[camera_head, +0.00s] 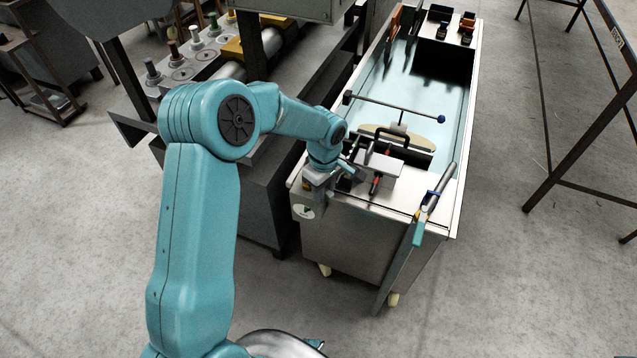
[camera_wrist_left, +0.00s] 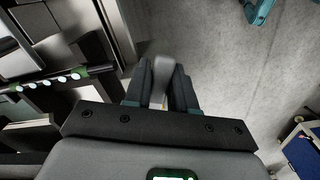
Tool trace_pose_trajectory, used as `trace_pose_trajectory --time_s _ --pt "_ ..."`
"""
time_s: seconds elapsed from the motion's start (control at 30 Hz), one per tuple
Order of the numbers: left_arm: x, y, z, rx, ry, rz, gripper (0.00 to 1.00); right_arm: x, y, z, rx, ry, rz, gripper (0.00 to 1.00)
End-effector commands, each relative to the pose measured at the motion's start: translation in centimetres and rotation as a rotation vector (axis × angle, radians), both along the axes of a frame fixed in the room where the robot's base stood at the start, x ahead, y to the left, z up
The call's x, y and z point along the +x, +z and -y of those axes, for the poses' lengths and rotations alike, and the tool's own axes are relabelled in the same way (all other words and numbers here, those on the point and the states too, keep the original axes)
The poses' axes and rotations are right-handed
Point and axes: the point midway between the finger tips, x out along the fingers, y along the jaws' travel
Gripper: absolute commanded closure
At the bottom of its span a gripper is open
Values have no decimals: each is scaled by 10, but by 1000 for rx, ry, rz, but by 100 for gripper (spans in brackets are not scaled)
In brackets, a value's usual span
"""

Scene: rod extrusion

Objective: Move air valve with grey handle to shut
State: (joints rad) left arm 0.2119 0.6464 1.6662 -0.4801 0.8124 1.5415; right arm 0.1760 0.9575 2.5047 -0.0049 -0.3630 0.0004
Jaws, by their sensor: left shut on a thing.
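My left gripper (camera_head: 350,178) is at the near left corner of the steel water trough, by its rim. In the left wrist view its two dark fingers (camera_wrist_left: 161,92) are shut on a light grey piece, the grey handle (camera_wrist_left: 161,72), which sticks out between and beyond them. In the head view the grey handle and its valve body are hard to make out, as the gripper and wrist cover that spot. I cannot tell the handle's angle from there.
The trough (camera_head: 340,240) stands on wheels. A bracket plate (camera_head: 379,163) with red-marked parts sits beside the gripper. A dark machine (camera_head: 262,190) stands close on the left.

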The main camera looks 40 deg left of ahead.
Motion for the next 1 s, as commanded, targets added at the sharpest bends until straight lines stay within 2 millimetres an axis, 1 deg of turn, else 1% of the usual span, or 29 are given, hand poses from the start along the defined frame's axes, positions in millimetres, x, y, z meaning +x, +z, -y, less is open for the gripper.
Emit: trace_pose_trajectory --time_s 0.13,0.37,0.67,0.9,1.0 --pt "-1 0 0 0 -17 1 100 0 -1 0 0 0 0 57" --pt "-9 0 -2 0 -165 1 100 0 -4 0 0 0 0 57" --pt "-10 0 -2 0 -182 0 100 0 -4 0 0 0 0 57" --pt "-17 0 -6 0 -333 1 100 0 -6 0 0 0 0 57" --pt "-18 0 -6 0 -353 1 100 0 -6 0 0 0 0 57"
